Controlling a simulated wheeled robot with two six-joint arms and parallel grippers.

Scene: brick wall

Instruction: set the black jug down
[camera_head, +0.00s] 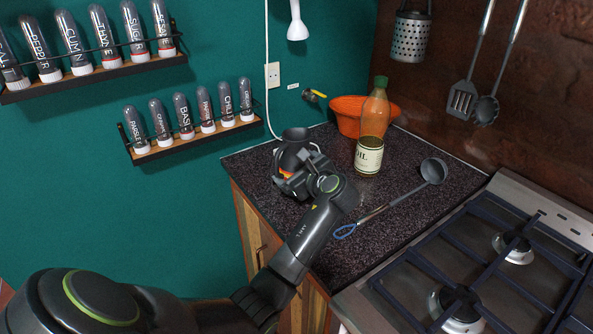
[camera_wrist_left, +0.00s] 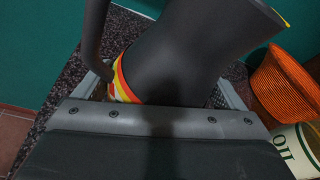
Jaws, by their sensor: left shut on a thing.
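The black jug (camera_head: 295,134) is at the left back part of the dark speckled counter (camera_head: 330,245), partly hidden behind my gripper. In the left wrist view the jug (camera_wrist_left: 190,50) fills the middle, with a red, yellow and white band near its lower part and its handle at the left. It looks tilted in that view. My left gripper (camera_head: 289,176) is shut on the jug. The jug's base is hidden, so I cannot tell whether it touches the counter. My right gripper is in neither view.
An oil bottle (camera_head: 369,155) and an orange basket (camera_head: 347,116) stand right of the jug. A ladle (camera_head: 433,172) with a blue loop lies across the counter. A gas stove (camera_head: 490,265) is at the right. Spice racks (camera_head: 190,143) hang on the left wall.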

